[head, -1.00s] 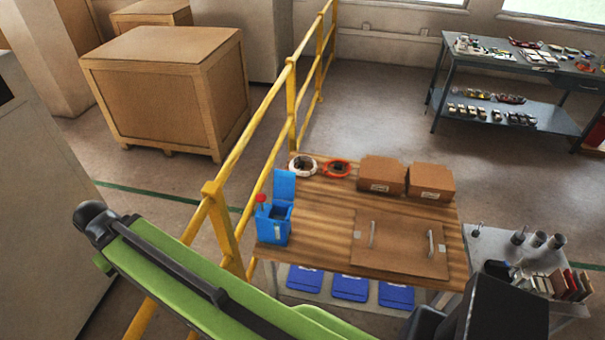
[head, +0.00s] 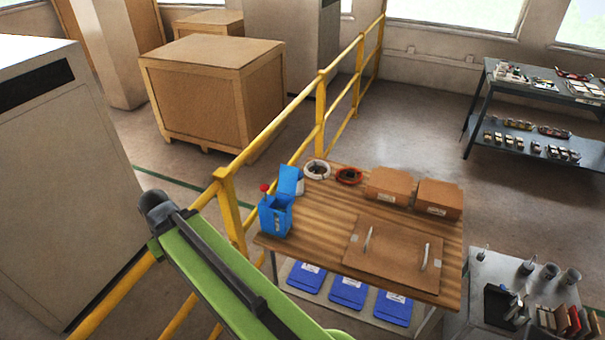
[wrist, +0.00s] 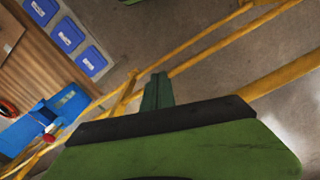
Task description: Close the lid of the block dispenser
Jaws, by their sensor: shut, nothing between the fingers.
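The blue block dispenser (head: 275,217) stands at the left end of the wooden table. Its blue lid (head: 290,181) is open, standing up at the back of the box. A red knob (head: 264,188) shows at its left side. In the wrist view, the dispenser (wrist: 22,132) is at the lower left, with the blue lid (wrist: 68,103) beside it. My gripper (wrist: 157,90) shows its dark green fingers together, empty. It points over the yellow railing and floor, apart from the dispenser. Its fingertips cannot be made out in the head view.
A yellow railing (head: 228,205) runs beside the table (head: 325,250), close to the dispenser. A brown board (head: 393,256) with two handles, two brown boxes (head: 388,185) and two tape rolls lie on the table. Blue bins (head: 348,291) are below. A grey cabinet (head: 60,180) stands left.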

